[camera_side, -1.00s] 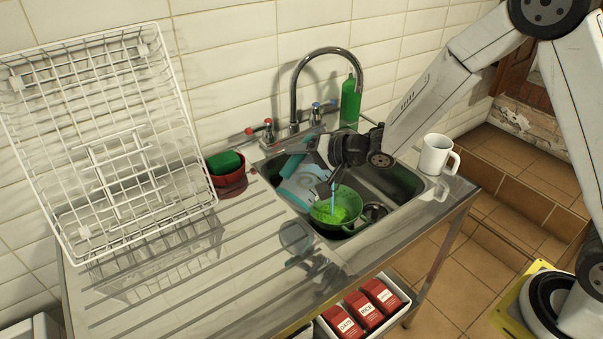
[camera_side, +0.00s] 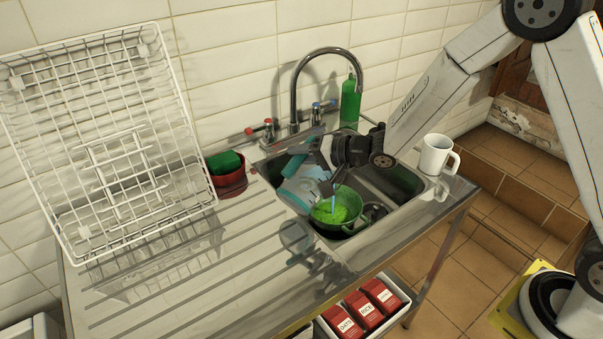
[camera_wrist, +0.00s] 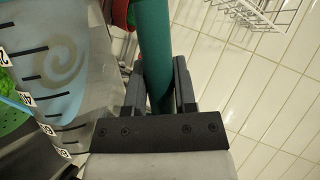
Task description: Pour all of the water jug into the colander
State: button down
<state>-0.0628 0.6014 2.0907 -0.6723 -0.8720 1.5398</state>
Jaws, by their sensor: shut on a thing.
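The clear water jug (camera_side: 300,190) with a teal handle (camera_side: 294,166) is tilted steeply over the sink. In the wrist view its marked wall (camera_wrist: 85,75) is at the left, with pale blue water inside. My gripper (camera_wrist: 158,85) is shut on the teal handle (camera_wrist: 153,40); in the side view it is above the sink (camera_side: 316,148). The green colander (camera_side: 350,228) stands in the sink below the spout. A thin blue stream falls from the jug into it. Part of the colander (camera_wrist: 10,120) shows at the wrist view's left edge.
The tap (camera_side: 294,95) arches behind the sink (camera_side: 405,185). A green bottle (camera_side: 350,103) stands behind it. A white mug (camera_side: 436,155) is at the right, a red pot (camera_side: 231,185) at the left. A white dish rack (camera_side: 72,245) leans on the wall. The drainboard's front is clear.

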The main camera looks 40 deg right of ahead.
jog(key=shift+w+d+f+m, duration=0.15)
jog(key=shift+d+f+m, duration=0.15)
jog(key=shift+d, duration=0.2)
dwell(0.8)
jog(key=shift+w+d+m+y, duration=0.25)
jog(key=shift+d+m+y, duration=0.05)
jog(key=shift+d, duration=0.5)
jog(key=shift+w+d+m+y, duration=0.2)
jog(key=shift+d+m+y, duration=0.1)
jog(key=shift+d, duration=0.5)
jog(key=shift+w+d+f+m+y, duration=0.3)
jog(key=shift+d+f+m, duration=0.15)
jog(key=shift+d, duration=0.25)
dwell(0.6)
jog(key=shift+d+f, duration=0.25)
jog(key=shift+w+d+f+m, duration=0.1)
jog(key=shift+d+f+m, duration=0.1)
jog(key=shift+d+m, duration=0.1)
jog(key=shift+a, duration=0.1)
